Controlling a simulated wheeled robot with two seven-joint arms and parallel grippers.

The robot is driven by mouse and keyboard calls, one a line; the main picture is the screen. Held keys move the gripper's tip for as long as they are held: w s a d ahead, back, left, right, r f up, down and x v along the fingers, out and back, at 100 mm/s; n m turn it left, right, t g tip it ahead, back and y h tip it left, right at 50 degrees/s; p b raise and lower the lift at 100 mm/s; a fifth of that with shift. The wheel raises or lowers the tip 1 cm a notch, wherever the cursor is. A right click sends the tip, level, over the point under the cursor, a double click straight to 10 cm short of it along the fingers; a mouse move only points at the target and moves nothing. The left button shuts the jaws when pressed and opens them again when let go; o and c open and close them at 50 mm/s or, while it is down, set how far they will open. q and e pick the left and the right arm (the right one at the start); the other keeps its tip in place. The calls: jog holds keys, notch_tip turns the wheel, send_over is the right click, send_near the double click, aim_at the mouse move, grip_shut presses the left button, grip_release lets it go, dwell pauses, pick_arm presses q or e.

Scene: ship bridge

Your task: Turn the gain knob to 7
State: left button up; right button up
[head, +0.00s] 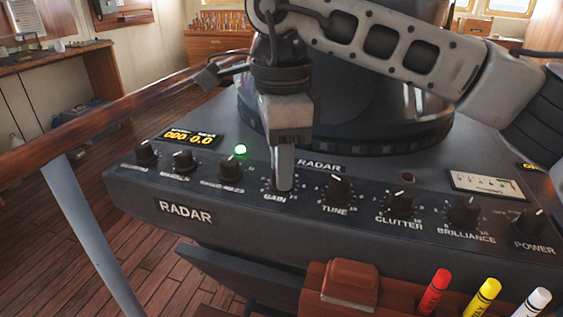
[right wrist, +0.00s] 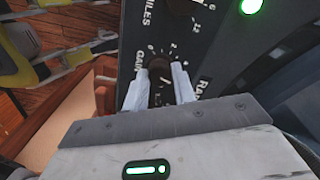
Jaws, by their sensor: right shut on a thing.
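The gain knob (right wrist: 160,72) is a dark round knob on the radar console's front panel, above the label GAIN in the head view. My right gripper (head: 283,182) points down onto it and hides most of it there. In the right wrist view the two pale fingers of my right gripper (right wrist: 159,88) stand on either side of the knob, shut on it. Scale numbers 0, 2 and 4 show around the knob's far side. I cannot surely read where its pointer stands. My left gripper is in neither view.
The tune knob (head: 338,190) is close on the right, with the clutter knob (head: 402,202) beyond. A small black knob (head: 232,168) and a lit green lamp (head: 240,149) are on the left. Red, yellow and white markers (head: 483,297) stand at the lower right.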

jog(key=m, duration=0.3)
jog(key=shift+r+m, duration=0.1)
jog(key=shift+m, duration=0.2)
jog(key=shift+m+b, duration=0.45)
jog(key=shift+m, duration=1.35)
jog(key=o, duration=1)
notch_tip(320, 180, up, 16)
jog(key=p, duration=0.3)
